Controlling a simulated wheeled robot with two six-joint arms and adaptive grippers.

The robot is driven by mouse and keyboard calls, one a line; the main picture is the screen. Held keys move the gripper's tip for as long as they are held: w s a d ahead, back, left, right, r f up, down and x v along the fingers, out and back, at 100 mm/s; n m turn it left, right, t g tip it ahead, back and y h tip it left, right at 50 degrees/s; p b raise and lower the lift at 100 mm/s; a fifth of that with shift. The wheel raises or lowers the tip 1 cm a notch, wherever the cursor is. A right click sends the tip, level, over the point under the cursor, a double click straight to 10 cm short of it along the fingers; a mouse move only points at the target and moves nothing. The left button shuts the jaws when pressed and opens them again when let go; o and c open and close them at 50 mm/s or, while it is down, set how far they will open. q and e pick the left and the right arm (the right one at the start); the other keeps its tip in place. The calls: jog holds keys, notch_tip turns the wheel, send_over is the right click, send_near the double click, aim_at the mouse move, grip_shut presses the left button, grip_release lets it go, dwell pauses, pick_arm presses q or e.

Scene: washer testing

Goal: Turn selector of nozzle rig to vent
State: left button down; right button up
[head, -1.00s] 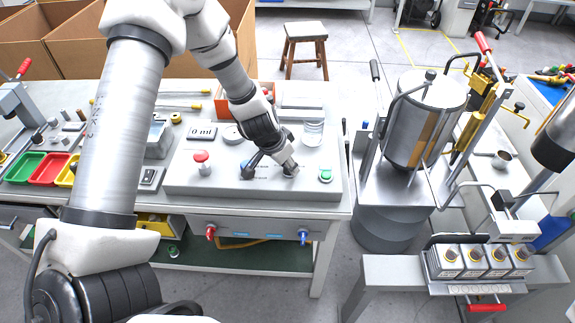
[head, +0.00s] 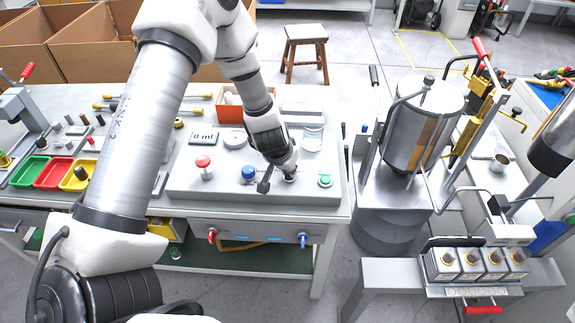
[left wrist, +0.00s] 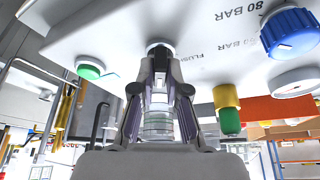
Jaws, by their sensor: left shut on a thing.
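The nozzle rig (head: 225,190) is a light grey box panel on the bench, with a red knob (head: 203,165), a blue knob (head: 248,172) and a green button (head: 325,180). My left gripper (head: 278,182) reaches down onto the panel between the blue knob and the green button. In the left wrist view its fingers (left wrist: 161,62) are shut on the selector (left wrist: 160,45), which they mostly hide. The blue knob (left wrist: 288,35) and green button (left wrist: 90,70) show on either side. "FLUSH" and "80 BAR" are printed nearby; I cannot read which mark the selector points at. My right gripper is not in view.
Red, green and yellow trays (head: 52,172) lie at the left of the bench. A large metal tank (head: 420,125) stands to the right, beyond a gap.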

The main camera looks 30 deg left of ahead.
pick_arm(q)
jog(key=n+y+p, duration=0.1)
jog(key=n+p, duration=0.2)
jog(key=shift+d+r, duration=0.1)
jog(key=shift+r, duration=0.1)
jog(key=shift+w+f+n+g+y+p, duration=0.15)
jog(key=shift+n+g+y+p, duration=0.25)
jog(key=shift+n+p, duration=0.65)
jog(key=c, duration=1.2)
grip_release()
jog(key=shift+f, duration=0.1)
jog(key=shift+c, duration=0.2)
jog(key=shift+o, duration=0.3)
jog(key=shift+w+f, duration=0.1)
jog(key=v, duration=1.2)
